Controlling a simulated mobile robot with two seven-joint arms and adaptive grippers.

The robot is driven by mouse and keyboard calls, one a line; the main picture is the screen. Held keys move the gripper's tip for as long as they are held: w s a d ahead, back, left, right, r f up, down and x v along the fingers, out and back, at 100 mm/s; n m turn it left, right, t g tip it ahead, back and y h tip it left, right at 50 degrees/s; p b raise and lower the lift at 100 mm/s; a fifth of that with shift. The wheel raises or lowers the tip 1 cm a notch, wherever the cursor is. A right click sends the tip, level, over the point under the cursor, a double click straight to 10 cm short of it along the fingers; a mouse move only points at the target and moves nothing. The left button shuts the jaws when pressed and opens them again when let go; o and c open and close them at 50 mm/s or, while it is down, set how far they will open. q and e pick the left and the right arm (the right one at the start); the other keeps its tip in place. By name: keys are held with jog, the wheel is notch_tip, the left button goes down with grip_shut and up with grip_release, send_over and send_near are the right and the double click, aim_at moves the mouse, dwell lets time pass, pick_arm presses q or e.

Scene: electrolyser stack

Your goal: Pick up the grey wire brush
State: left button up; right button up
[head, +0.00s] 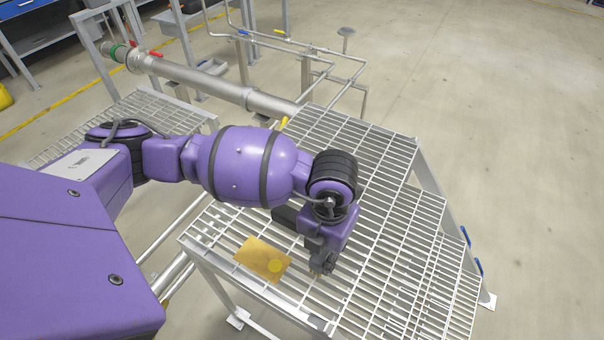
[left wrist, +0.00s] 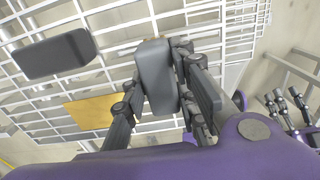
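My left gripper (head: 322,262) is low over the grating table, to the right of a gold sheet. In the left wrist view, its fingers (left wrist: 160,90) lie on either side of a grey block (left wrist: 157,75), which looks like the grey wire brush; they appear shut on it. No bristles show clearly in that view. In the head view the gripper mostly hides the brush, with a small brownish patch under the fingers. My right gripper (left wrist: 288,103) shows only at the right edge of the left wrist view, above the floor, its fingers apart and empty.
The gold sheet (head: 262,259) lies on the white grating table (head: 385,200). A second dark block (left wrist: 57,55) shows left of the brush in the left wrist view. Steel pipes (head: 225,90) run behind the table. Open floor (head: 530,150) lies to the right.

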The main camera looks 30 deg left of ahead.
pick_arm(q)
jog(key=shift+w+r, duration=0.1)
jog(key=shift+r, duration=0.05)
grip_shut()
pick_arm(e)
jog(key=shift+s+f, duration=0.1)
jog(key=shift+s, duration=0.25)
pick_arm(q)
jog(key=shift+r, duration=0.1)
